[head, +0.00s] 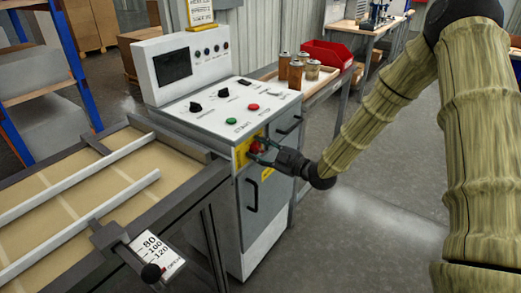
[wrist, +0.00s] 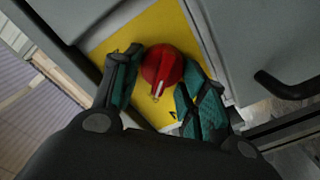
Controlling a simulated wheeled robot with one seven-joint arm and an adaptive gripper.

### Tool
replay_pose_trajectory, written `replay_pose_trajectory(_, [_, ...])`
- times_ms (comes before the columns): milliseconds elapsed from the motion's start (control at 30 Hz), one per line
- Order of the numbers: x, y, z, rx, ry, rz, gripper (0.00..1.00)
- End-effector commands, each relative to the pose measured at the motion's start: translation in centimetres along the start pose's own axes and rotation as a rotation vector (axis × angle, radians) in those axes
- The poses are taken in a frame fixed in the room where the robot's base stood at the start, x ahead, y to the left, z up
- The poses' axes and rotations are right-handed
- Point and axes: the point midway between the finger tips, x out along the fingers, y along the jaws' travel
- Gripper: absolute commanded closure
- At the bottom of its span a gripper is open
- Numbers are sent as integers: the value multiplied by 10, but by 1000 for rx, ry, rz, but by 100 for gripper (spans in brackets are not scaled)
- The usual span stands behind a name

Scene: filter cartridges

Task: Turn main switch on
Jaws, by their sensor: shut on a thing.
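The main switch is a red rotary knob (wrist: 163,66) on a yellow plate (wrist: 118,38). In the head view the red knob (head: 256,147) and yellow plate (head: 241,153) sit on the front of the grey control cabinet (head: 262,235), below its sloped panel. My gripper (head: 262,151) reaches it from the right. In the wrist view my gripper (wrist: 160,85) has its two teal-padded fingers on either side of the knob, shut on it. A pale pointer line on the knob points down and slightly left. Marks on the plate are partly hidden by the fingers.
The panel carries a green button (head: 231,121), a red button (head: 253,107) and black knobs. A cabinet door handle (head: 252,195) is below the switch. A conveyor frame (head: 190,190) stands left. Cartridges (head: 296,74) and a red bin (head: 327,55) are on a bench behind.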

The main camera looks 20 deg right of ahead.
Motion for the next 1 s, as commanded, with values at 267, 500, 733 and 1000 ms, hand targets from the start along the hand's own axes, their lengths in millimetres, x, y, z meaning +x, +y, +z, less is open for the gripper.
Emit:
replay_pose_trajectory(267, [0, 4, -1, 191, 1, 3, 81])
replay_pose_trajectory(500, [0, 7, -1, 417, 2, 4, 81])
replay_pose_trajectory(733, [1, 10, 1, 636, 2, 5, 81])
replay_pose_trajectory(1000, [1, 12, 2, 893, 3, 5, 81])
